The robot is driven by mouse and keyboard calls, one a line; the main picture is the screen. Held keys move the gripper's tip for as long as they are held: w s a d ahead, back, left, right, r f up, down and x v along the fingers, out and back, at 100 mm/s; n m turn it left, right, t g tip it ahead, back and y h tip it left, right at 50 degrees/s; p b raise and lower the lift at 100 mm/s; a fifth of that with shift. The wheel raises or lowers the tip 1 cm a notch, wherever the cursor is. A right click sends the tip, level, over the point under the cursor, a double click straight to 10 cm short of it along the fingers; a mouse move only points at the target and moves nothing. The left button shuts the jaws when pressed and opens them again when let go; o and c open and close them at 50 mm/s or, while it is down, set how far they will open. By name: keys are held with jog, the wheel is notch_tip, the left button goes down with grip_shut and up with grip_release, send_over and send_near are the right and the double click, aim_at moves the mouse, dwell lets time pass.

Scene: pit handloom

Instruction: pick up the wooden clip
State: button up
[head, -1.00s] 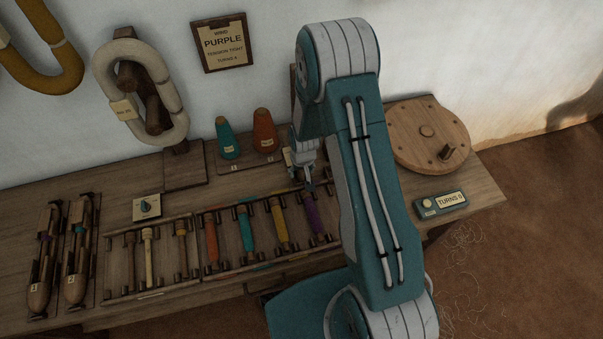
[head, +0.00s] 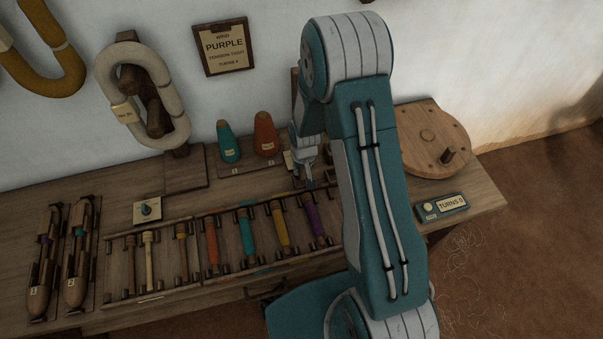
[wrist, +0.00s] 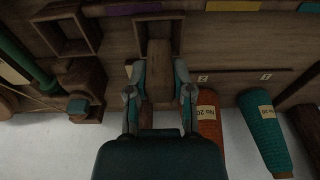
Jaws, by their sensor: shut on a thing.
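The wooden clip (wrist: 160,82) is a plain brown block in the middle of the wrist view. My gripper (wrist: 160,94) has one finger on each side of it and is shut on it. In the head view my gripper (head: 308,180) is low over the back of the bench, right of the orange cone and behind the bobbin rack. The clip cannot be made out there, and my arm covers part of that area.
Teal (head: 228,142) and orange (head: 265,133) thread cones stand close left of my gripper. The bobbin rack (head: 262,266) lies in front. A round wooden wheel (head: 415,150) and a turns counter (head: 440,207) are at the right. Small open wooden boxes (wrist: 66,30) show in the wrist view.

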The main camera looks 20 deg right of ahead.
jog(key=s+d+r, duration=0.3)
jog(key=s+r, duration=0.6)
jog(key=s, duration=0.4)
jog(key=shift+s+d+r, duration=0.2)
jog(key=shift+r, duration=0.05)
jog(key=shift+w, duration=0.1)
